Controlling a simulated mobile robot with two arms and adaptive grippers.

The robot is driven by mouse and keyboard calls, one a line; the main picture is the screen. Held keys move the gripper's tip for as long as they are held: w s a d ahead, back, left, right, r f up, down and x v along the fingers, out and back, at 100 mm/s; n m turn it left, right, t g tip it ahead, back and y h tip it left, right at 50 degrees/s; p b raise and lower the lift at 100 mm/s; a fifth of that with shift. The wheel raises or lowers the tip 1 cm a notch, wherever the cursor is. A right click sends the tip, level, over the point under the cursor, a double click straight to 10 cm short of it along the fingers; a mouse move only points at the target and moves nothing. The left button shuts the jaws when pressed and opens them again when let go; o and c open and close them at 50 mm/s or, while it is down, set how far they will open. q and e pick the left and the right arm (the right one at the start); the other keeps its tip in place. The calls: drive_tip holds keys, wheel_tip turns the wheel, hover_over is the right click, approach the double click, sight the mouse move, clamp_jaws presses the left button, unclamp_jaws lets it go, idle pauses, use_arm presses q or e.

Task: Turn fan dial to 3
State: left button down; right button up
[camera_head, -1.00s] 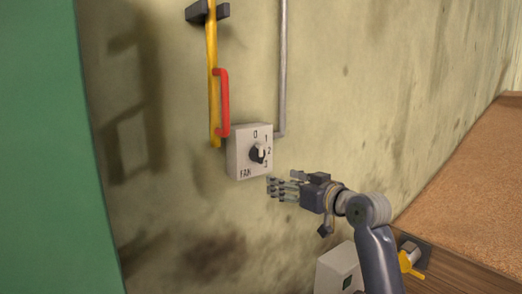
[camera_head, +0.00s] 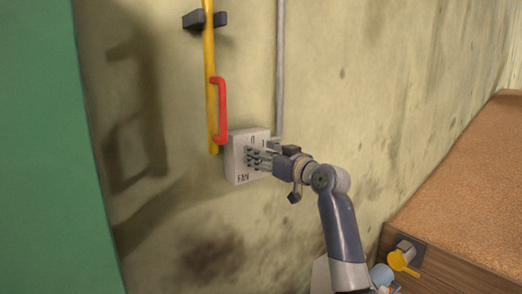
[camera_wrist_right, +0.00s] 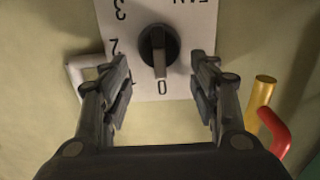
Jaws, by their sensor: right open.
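The dial's lighter bar points down toward the 0. The 2 and 3 are on the left. My right gripper (camera_head: 258,157) is open, also in the wrist view (camera_wrist_right: 162,82), its fingers on either side of the dial and apart from it. My left gripper is not in view.
A yellow bar (camera_head: 211,75) with a red handle (camera_head: 220,110) is just left of and above the box. A grey pipe (camera_head: 280,70) runs up the wall behind it. A green panel (camera_head: 45,150) is at left, a brown surface (camera_head: 455,160) at right with a yellow lever (camera_head: 403,260).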

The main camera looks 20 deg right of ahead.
drive_tip(key=shift+w+a, duration=0.2)
drive_tip(key=shift+w, duration=0.05)
drive_tip(key=shift+c, duration=0.2)
drive_tip(key=c, duration=1)
drive_tip(key=shift+d+m, duration=0.1)
drive_tip(key=shift+m, duration=0.2)
drive_tip(key=shift+w+d+f+m+p, duration=0.1)
drive_tip(key=shift+d+f+m+p, duration=0.45)
drive_tip(key=shift+m+p, duration=3.15)
drive_tip(key=shift+w+f+m+p, duration=0.1)
drive_tip(key=shift+f+m+p, duration=0.8)
drive_tip(key=shift+m+p, duration=2.75)
drive_tip(key=shift+w+d+f+m+p, duration=0.2)
drive_tip(key=shift+f+m+p, duration=1)
drive_tip(key=shift+m, duration=4.55)
drive_tip(key=shift+s+r+p, duration=0.1)
drive_tip(key=shift+r+p, duration=0.25)
drive_tip(key=shift+p, duration=0.1)
